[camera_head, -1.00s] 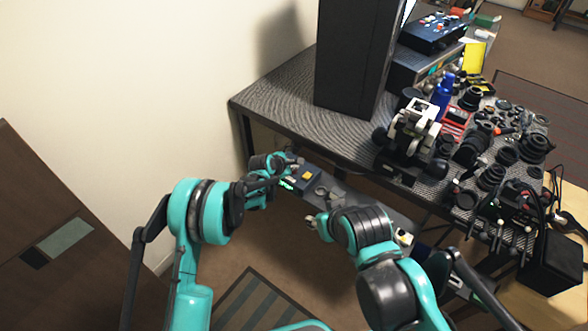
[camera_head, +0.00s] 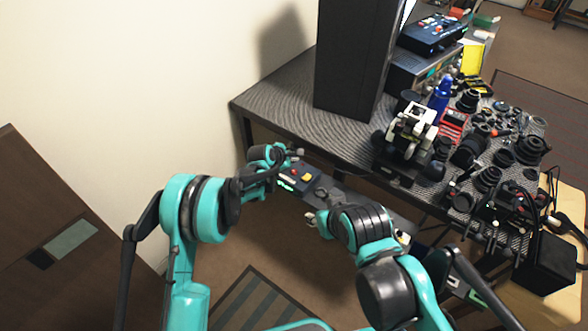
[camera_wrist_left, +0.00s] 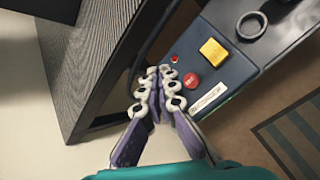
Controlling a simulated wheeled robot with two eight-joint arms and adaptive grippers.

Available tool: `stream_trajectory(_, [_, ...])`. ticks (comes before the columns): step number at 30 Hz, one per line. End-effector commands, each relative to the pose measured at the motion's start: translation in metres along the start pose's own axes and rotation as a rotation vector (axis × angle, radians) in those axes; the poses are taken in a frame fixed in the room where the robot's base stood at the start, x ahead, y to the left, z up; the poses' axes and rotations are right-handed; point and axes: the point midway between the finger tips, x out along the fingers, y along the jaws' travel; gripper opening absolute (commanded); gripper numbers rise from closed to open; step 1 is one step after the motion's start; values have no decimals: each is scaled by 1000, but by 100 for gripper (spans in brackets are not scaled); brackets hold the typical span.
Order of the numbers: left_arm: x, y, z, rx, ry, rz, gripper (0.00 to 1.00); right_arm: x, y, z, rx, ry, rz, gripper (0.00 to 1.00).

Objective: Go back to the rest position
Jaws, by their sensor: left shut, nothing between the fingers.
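My left gripper (camera_head: 296,152) is beside the near left side of the dark table (camera_head: 277,95), below its top. In the left wrist view my left gripper (camera_wrist_left: 157,84) shows its pale, ring-jointed fingers close together and empty, next to the dark table leg and edge. My right gripper (camera_head: 310,218) is small and partly hidden at the end of my right arm, low in front of the table. Its finger opening cannot be made out.
A tall black box (camera_head: 352,60) stands on the table. A microscope-like device (camera_head: 410,132), a blue bottle (camera_head: 440,95) and several lenses (camera_head: 533,150) crowd its right part. The tabletop's left part is bare. A pale wall (camera_head: 130,80) and brown door (camera_head: 60,240) are at left.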

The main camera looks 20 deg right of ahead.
Motion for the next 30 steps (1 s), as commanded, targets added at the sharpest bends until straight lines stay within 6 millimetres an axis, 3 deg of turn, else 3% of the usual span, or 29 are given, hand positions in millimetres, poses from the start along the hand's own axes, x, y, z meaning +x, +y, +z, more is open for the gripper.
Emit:
stream_trajectory(4, [-10, 8, 8, 0, 0, 0, 0, -6, 0, -5, 0, 0, 0, 40])
stream_trajectory(21, [-17, 11, 7, 14, 4, 2, 0, -6, 0, -4, 0, 0, 0, 40])
stream_trajectory(23, [-29, 17, 6, 43, 14, 6, 0, -6, 0, -4, 0, 0, 0, 40])
stream_trajectory(26, [-67, 31, 0, 137, 44, 13, 0, -6, 0, -4, 0, 0, 0, 40])
stream_trajectory(30, [-146, 49, -14, 341, 109, 16, 0, -6, 0, -4, 0, 0, 0, 40])
